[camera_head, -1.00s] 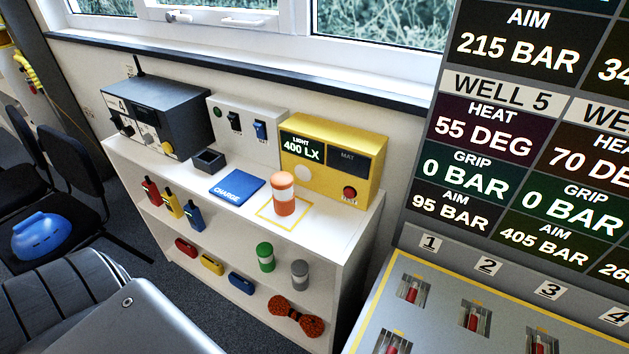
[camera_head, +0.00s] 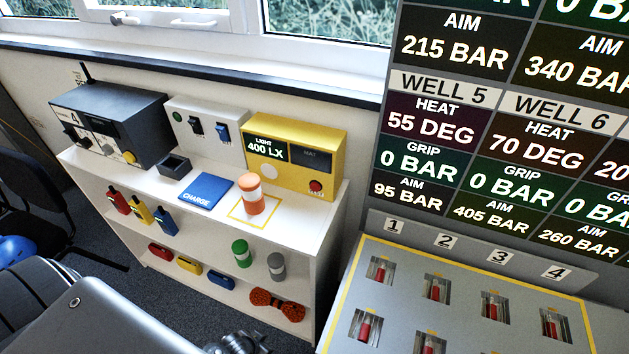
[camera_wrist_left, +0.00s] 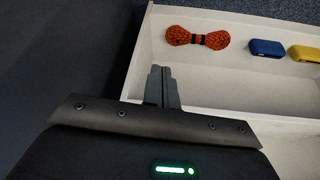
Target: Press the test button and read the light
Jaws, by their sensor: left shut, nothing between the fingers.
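A yellow box (camera_head: 297,139) stands on the white shelf unit's top, against the wall below the window. Its left screen (camera_head: 265,148) reads LIGHT 400 LX, and the dark screen beside it reads MAT. A red round button (camera_head: 316,186) is at its lower right; the small label under it is too blurred to read. A pale disc (camera_head: 268,171) is at its lower left. My left gripper (camera_wrist_left: 161,75) is shut and empty, over the edge of the shelf unit in the left wrist view. In the head view only part of its wrist shows at the bottom edge. My right gripper is not in view.
Lower shelves hold small items and an orange rope bundle (camera_head: 277,304). A tilted panel (camera_head: 402,315) with red pins is at right.

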